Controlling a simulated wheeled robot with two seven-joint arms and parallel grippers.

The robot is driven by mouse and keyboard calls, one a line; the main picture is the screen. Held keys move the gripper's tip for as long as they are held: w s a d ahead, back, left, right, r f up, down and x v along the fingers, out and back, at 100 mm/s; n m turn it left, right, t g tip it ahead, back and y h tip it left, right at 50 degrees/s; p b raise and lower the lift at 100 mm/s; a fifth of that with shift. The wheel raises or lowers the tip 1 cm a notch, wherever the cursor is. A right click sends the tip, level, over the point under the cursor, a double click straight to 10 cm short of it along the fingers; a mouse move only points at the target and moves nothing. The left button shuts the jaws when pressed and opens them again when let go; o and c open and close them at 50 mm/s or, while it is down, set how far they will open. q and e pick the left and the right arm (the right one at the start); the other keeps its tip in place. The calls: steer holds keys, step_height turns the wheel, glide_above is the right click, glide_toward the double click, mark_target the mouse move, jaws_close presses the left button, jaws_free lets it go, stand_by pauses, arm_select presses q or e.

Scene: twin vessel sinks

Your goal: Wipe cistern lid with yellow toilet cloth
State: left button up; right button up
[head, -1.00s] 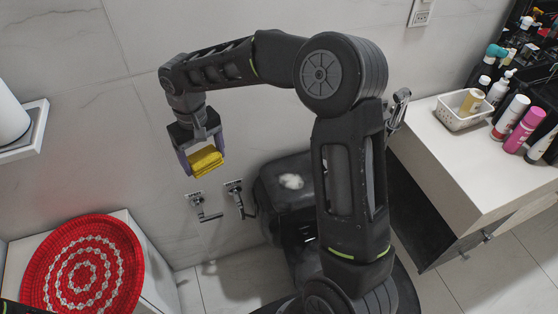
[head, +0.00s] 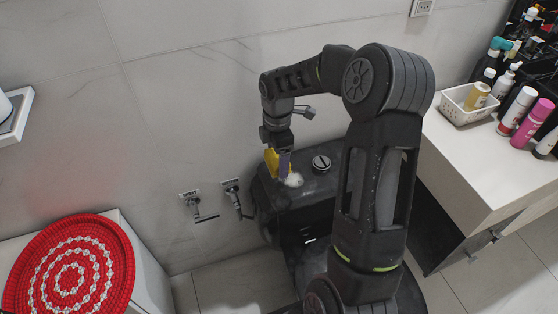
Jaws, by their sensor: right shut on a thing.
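The yellow cloth (head: 271,161) is folded in the jaws of my right gripper (head: 277,160), in the head view. The gripper points down over the left end of the black cistern lid (head: 312,183). A white foamy patch (head: 293,180) lies on the lid just right of the gripper. The cloth is close to the lid; I cannot tell whether it touches. A round flush button (head: 321,163) sits on the lid further right. My right arm hides the lid's right part and much of the toilet below. My left gripper is not in view.
Two wall taps (head: 233,196) are left of the cistern. A white counter (head: 470,160) at right holds a basket (head: 462,104) and several bottles. A red round mat (head: 70,270) lies on a white cabinet at lower left.

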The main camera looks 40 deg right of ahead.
steer(key=shift+s+d, duration=0.1)
steer(key=shift+d, duration=0.05)
steer(key=shift+f, duration=0.1)
steer(key=b, duration=0.4)
glide_above(279, 182)
step_height(279, 182, down, 5)
steer(key=shift+f, duration=0.2)
steer(key=shift+f+b, duration=0.25)
steer(key=shift+b, duration=0.1)
steer(key=shift+f+b, duration=0.6)
steer(key=shift+f, duration=0.4)
stand_by(0.4)
